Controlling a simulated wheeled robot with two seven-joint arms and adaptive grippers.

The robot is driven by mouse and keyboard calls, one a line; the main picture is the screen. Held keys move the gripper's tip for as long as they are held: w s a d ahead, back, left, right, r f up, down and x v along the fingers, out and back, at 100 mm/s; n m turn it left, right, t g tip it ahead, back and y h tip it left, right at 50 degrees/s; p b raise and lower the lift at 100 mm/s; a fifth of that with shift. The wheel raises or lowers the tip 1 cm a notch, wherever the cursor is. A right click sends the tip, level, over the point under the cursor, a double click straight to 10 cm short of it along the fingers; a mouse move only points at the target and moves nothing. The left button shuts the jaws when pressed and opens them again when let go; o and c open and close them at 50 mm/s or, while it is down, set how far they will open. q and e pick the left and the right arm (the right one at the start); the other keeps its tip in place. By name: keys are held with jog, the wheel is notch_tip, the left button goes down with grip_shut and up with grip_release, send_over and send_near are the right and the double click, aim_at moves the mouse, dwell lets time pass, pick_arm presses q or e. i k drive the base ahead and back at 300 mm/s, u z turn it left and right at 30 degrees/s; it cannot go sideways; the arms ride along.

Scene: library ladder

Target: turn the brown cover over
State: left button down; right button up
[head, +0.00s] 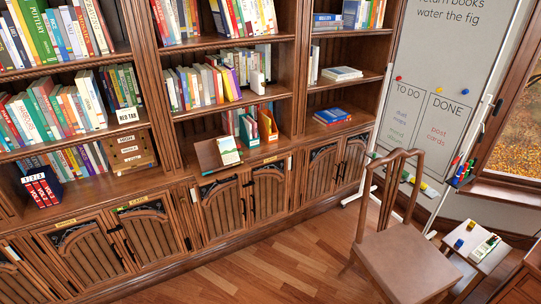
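A flat brown panel (208,156), which may be the brown cover, stands tilted on the shelf ledge left of centre. A pale book with a green lower part (228,150) leans against its right side and hides part of it. I cannot tell which face of the panel shows. Neither of my grippers is in view.
A wooden bookcase (289,147) with several cupboard doors fills the left and centre. A brown box (130,150) and red volumes (41,187) stand on the left ledge. A wooden chair (405,264), whiteboard (437,90) and small side table (463,254) are right. Floor (270,265) in front is clear.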

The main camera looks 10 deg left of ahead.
aim_at(218, 153)
jog(key=z, duration=0.5)
jog(key=k, duration=0.15)
jog(key=u, duration=1.2)
jog(key=i, duration=1.25)
jog(key=z, duration=0.4)
